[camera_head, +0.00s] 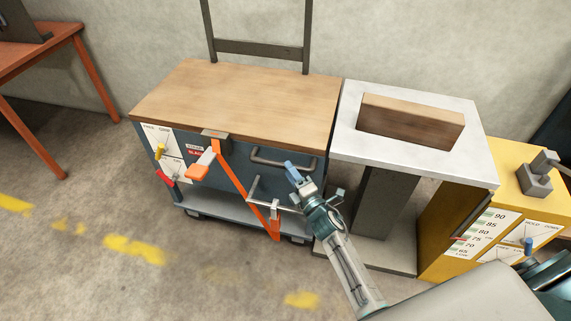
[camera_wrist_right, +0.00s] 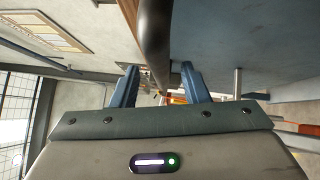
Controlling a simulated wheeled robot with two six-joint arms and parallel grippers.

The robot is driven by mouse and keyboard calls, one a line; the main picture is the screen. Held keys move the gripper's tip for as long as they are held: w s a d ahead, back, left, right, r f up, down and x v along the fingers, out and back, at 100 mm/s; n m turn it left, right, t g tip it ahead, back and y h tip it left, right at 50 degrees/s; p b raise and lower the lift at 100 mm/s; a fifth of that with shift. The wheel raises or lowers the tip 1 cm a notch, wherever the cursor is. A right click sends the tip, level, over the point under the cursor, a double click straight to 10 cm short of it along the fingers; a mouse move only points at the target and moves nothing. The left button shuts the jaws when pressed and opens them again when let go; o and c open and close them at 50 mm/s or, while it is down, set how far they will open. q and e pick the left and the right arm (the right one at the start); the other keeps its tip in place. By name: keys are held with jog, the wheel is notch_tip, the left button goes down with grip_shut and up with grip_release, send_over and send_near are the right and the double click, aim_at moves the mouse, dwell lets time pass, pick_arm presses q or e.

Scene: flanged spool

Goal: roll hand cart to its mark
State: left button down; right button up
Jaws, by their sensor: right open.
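The hand cart has a wooden top (camera_head: 240,100), a blue-grey body and a lower shelf (camera_head: 215,208) on small casters. A dark bar handle (camera_head: 283,163) is fixed to its front face. My right gripper (camera_head: 293,172) is at the cart's front, close to the right end of this handle. In the right wrist view my right gripper (camera_wrist_right: 160,82) has its two blue fingers apart. The dark handle (camera_wrist_right: 155,35) runs down toward the gap between them; I cannot tell whether it touches either finger. My left gripper is not in view.
An orange strap (camera_head: 235,178) crosses the cart's front, beside levers and label plates. A grey stand (camera_head: 345,140) with a wooden block (camera_head: 410,122) and a yellow cabinet (camera_head: 450,215) are at right. Yellow floor marks (camera_head: 135,248) lie on open floor at left; an orange table (camera_head: 40,50) is behind.

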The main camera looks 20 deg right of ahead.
jog(key=shift+x, duration=1.7)
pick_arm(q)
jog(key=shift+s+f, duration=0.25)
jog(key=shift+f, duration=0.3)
pick_arm(e)
grip_shut()
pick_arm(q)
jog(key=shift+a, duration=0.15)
